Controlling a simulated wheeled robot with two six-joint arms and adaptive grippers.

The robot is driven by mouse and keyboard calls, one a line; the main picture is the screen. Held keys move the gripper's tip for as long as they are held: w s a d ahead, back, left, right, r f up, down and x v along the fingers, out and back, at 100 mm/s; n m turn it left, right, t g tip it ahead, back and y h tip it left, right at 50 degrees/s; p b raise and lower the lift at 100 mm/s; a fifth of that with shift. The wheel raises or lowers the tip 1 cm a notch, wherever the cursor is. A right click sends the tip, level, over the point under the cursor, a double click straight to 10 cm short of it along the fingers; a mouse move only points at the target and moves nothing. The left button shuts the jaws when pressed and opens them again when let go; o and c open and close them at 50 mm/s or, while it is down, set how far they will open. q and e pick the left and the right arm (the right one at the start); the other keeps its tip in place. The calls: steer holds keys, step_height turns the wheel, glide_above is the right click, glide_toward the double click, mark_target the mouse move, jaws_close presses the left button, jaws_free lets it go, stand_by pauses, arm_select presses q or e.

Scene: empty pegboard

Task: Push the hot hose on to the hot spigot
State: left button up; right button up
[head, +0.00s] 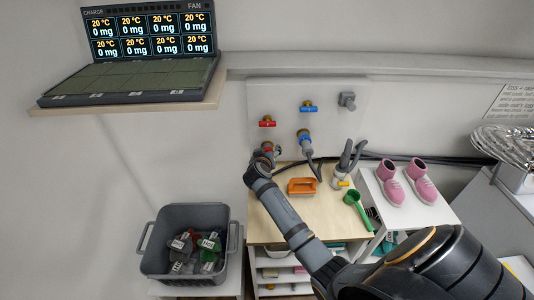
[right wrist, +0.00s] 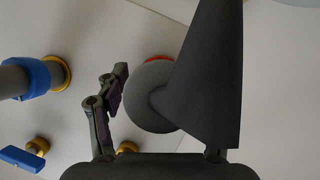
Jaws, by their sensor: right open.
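My right gripper (head: 266,153) is at the wall panel, just below the red-handled tap (head: 267,122). In the right wrist view, one jointed finger (right wrist: 104,104) stands left of a grey round end (right wrist: 150,92) and apart from it. A dark tapering piece (right wrist: 212,75) covers the right side; I cannot tell whether it is hose or finger. A red edge (right wrist: 157,58) shows behind the round end. The hot spigot is hidden by my gripper, and I cannot tell how the hot hose sits. The cold hose's blue collar (head: 304,138) is at the panel to the right. My left gripper is not in view.
A blue-handled tap (head: 308,106) is right of the red one. A grey bin (head: 157,238) stands lower left; pink shoes (head: 421,183) are at right.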

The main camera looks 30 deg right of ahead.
steer(key=v, duration=1.2)
steer(key=shift+d, duration=0.1)
